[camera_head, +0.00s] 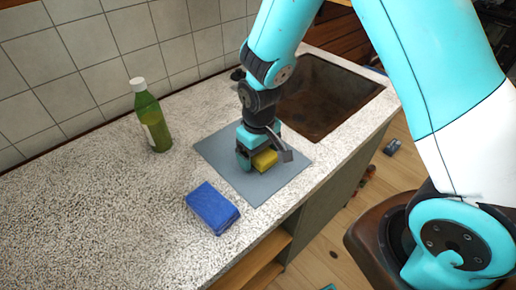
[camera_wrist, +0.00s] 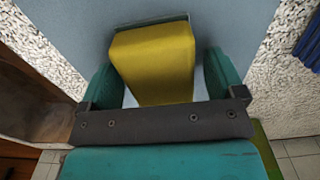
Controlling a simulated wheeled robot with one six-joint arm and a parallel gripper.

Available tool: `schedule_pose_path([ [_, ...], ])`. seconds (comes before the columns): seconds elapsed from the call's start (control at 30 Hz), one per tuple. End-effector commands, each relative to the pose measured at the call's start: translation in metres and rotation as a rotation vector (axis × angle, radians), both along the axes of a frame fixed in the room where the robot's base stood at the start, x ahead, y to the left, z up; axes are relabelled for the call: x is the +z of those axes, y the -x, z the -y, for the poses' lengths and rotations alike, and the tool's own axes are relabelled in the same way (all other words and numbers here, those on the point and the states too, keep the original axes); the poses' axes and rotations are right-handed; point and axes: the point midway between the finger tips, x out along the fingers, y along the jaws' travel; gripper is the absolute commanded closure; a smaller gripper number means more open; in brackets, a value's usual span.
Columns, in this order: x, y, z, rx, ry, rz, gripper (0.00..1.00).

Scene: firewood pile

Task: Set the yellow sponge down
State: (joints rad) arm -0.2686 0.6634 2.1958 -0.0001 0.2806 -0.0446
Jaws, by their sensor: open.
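The yellow sponge (camera_head: 265,160) is on the grey mat (camera_head: 222,155) on the countertop, partly hidden by my gripper. In the wrist view the yellow sponge (camera_wrist: 154,62) lies between the two fingers, over the grey mat (camera_wrist: 90,25). My gripper (camera_head: 262,160) points down over the mat. Its jaws are open, with a finger on each side of the sponge in the wrist view (camera_wrist: 162,80). Narrow gaps show between the sponge and the fingers there. The sponge's near end is hidden behind the gripper's dark bar.
A blue sponge or cloth block (camera_head: 212,208) lies just off the mat's front left corner. A green bottle with a white cap (camera_head: 150,115) stands upright left of the mat. A dark sink (camera_head: 320,95) is behind it to the right. The left countertop (camera_head: 80,200) is clear.

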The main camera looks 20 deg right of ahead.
Motion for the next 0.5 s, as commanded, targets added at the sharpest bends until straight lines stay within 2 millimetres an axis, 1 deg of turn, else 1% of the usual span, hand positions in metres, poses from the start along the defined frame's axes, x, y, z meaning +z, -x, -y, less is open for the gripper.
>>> schedule_pose_path([
  [0.17, 0.017, -0.001, 0.0, 0.0, -0.002, 0.005, 0.12],
  [0.5, 0.09, -0.001, 0.0, 0.0, -0.002, 0.006, 0.12],
])
